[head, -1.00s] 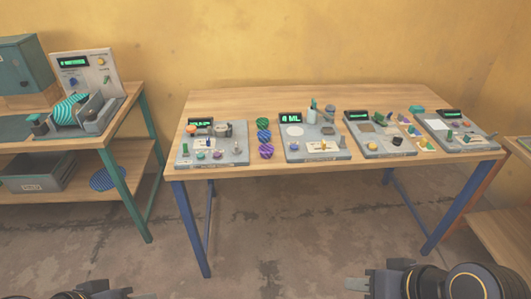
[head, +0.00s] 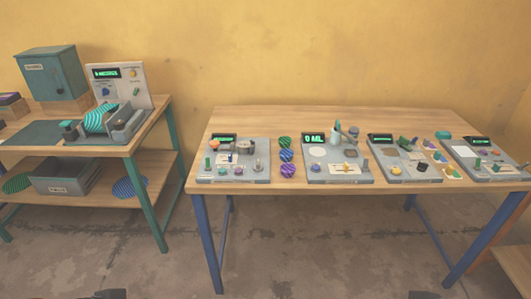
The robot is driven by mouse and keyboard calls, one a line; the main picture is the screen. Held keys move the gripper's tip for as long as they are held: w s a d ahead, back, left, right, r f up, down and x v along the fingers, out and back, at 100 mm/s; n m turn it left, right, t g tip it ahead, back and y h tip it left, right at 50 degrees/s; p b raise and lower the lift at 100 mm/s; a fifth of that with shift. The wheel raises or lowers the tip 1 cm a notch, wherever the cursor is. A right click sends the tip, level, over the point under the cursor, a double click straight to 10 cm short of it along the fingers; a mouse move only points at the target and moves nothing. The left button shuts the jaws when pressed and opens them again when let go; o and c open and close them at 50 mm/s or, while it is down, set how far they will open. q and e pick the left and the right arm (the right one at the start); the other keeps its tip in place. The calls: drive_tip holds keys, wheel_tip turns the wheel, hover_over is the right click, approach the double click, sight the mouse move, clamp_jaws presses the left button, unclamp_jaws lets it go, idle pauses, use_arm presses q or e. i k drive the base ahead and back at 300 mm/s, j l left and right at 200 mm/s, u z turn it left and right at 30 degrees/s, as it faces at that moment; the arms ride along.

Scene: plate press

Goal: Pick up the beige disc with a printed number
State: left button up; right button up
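I cannot make out a beige disc with a printed number; anything printed on the small parts is too small to read. A pale round patch (head: 318,152) lies on the second grey station (head: 345,179) of the wooden table. An orange round piece (head: 217,144) sits at the back of the leftmost station (head: 205,180). A yellowish round piece (head: 396,170) is on the third station (head: 420,179). Only dark slivers of my arms show at the bottom edge. Neither gripper's fingers can be seen.
Striped balls (head: 286,155) stand in a row between two stations. Small coloured pieces (head: 441,157) lie between the right-hand stations. A green-legged bench (head: 159,115) at left holds a press-like machine (head: 126,120), a teal cabinet (head: 52,78) and, below, a grey bin (head: 66,177).

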sight(243, 147)
drive_tip(key=i+j+u, duration=0.15)
drive_tip(key=i+j, duration=0.2)
drive_tip(key=i+j+u, duration=0.15)
drive_tip(key=i, duration=0.3)
drive_tip(key=i+j+u, duration=0.15)
drive_tip(key=i+j, duration=0.2)
drive_tip(key=i+j+u, duration=0.15)
drive_tip(key=i, duration=0.35)
